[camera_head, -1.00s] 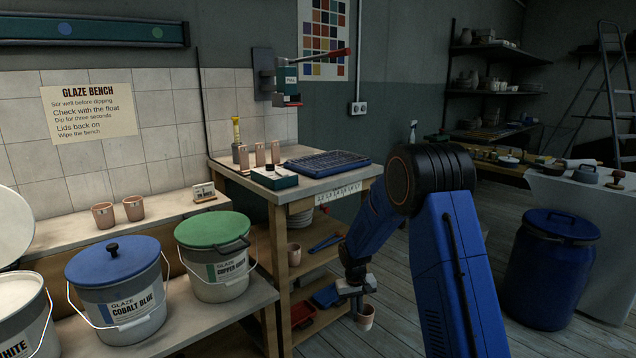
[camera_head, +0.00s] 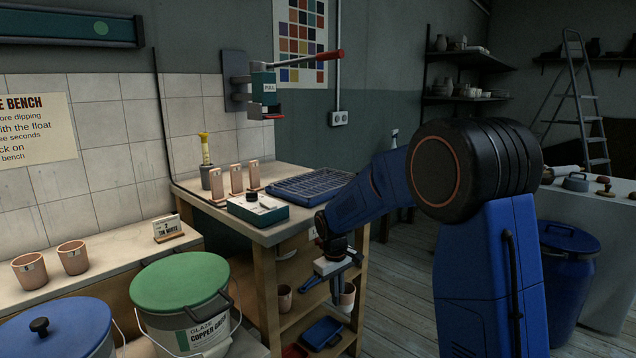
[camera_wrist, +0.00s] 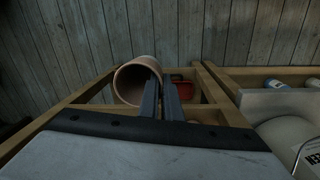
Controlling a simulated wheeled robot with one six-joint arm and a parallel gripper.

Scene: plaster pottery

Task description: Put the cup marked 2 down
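A terracotta cup (camera_head: 347,298) hangs at my gripper (camera_head: 332,268) in the head view, in front of the bench's right side. In the wrist view the cup (camera_wrist: 128,84) lies on its side in the picture, its open mouth facing the camera. My gripper (camera_wrist: 161,98) has its two dark fingers close together at the cup's right wall, one overlapping the mouth and one outside. It appears shut on that wall. No number shows on this cup. Two marked cups stand on the tiled ledge, one left (camera_head: 30,271) and one right (camera_head: 73,257); their marks are too small to read.
The wooden bench (camera_head: 298,231) carries a dark blue grid tray (camera_head: 308,186), several upright tiles and a green box (camera_head: 258,210). Another cup (camera_head: 285,298) sits on its lower shelf. A green-lidded glaze bucket (camera_head: 180,283) stands front left.

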